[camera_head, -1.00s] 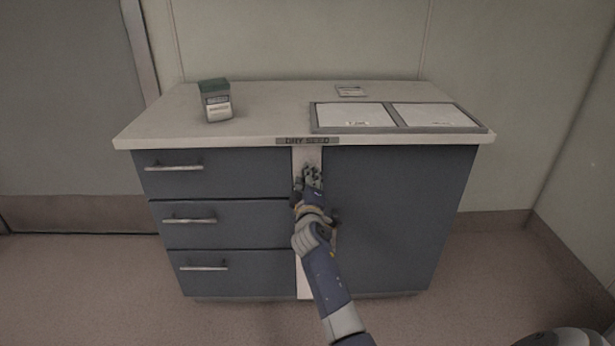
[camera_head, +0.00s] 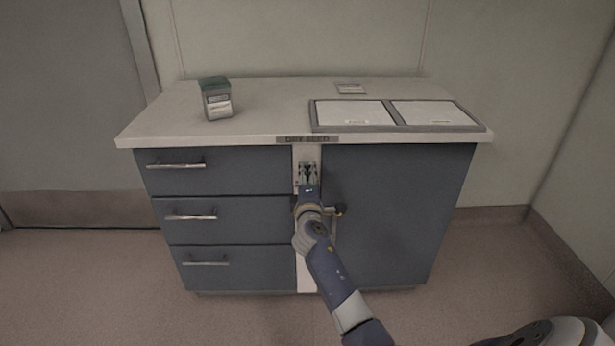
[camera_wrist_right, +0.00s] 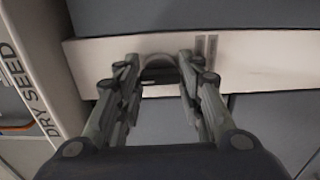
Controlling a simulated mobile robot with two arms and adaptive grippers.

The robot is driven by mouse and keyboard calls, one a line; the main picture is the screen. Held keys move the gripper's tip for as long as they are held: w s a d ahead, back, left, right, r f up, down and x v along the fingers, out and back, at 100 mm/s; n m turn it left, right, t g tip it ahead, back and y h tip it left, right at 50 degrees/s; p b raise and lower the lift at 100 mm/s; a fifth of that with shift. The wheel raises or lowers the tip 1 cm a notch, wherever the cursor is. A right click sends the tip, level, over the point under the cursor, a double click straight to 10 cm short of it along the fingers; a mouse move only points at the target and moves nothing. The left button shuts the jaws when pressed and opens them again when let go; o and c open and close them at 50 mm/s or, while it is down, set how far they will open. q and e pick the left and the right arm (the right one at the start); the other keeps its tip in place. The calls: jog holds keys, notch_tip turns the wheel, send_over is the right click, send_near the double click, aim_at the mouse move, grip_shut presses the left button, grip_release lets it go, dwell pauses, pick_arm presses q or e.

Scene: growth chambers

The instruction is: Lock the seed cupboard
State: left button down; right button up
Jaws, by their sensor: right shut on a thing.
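The seed cupboard is a blue-grey cabinet with a door (camera_head: 395,215) on the right and a pale vertical strip (camera_head: 307,278) between door and drawers. A "DRY SEED" label (camera_head: 307,139) is on the worktop edge above the strip, and it also shows in the wrist view (camera_wrist_right: 32,90). My right gripper (camera_head: 307,172) is at the upper part of the strip. In the wrist view its fingers (camera_wrist_right: 158,68) are around a rounded grey lock part (camera_wrist_right: 158,62) on the strip and shut on it. The fingers partly hide this part. My left gripper is out of view.
Three drawers with bar handles (camera_head: 190,217) are left of the strip. The floor around the cabinet is clear.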

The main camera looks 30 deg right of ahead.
jog(key=o, duration=1.1)
jog(key=shift+c, duration=0.2)
jog(key=v, duration=1.2)
